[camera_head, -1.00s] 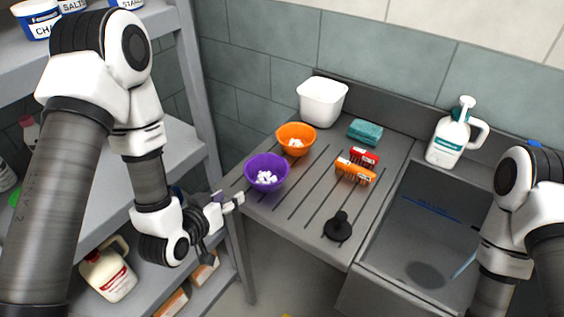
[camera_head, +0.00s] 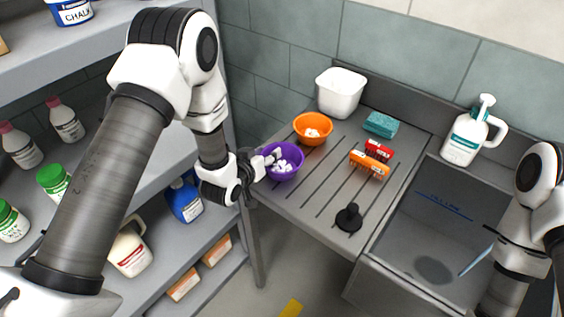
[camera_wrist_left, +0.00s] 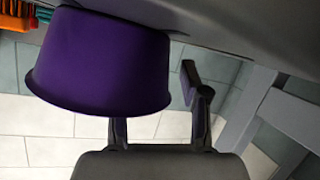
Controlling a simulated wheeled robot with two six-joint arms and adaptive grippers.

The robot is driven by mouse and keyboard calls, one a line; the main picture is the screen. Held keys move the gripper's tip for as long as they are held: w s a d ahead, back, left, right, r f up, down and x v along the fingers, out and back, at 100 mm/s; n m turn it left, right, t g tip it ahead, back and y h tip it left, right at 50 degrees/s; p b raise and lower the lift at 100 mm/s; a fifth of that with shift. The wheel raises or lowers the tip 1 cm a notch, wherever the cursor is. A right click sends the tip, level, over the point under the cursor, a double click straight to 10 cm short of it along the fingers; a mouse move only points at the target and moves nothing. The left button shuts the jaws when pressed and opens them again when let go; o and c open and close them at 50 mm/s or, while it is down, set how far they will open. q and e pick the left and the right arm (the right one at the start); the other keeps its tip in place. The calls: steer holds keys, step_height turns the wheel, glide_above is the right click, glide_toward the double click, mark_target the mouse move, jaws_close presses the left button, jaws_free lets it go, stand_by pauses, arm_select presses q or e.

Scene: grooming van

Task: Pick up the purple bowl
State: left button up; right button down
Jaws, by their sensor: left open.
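The purple bowl (camera_head: 284,174) stands on the ribbed counter near its left edge, with several white pieces in it. In the left wrist view the bowl (camera_wrist_left: 100,62) appears upside down and close. My left gripper (camera_head: 268,158) is open at the bowl's left side, and a fingertip shows over the rim. In the left wrist view one finger (camera_wrist_left: 190,84) is clear beside the bowl, while the other disappears behind the bowl's wall. I cannot tell whether a finger touches it. My right arm enters at the right; its gripper is out of view.
An orange bowl (camera_head: 312,129) with white pieces stands just behind the purple one. A white tub (camera_head: 340,94), a teal sponge (camera_head: 380,125), red and orange brushes and a black stopper (camera_head: 348,218) are on the counter. The sink is at right; shelves (camera_head: 190,245) stand at left.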

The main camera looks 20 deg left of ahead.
arm_select(q)
steer(key=shift+s, duration=0.1)
jaws_close()
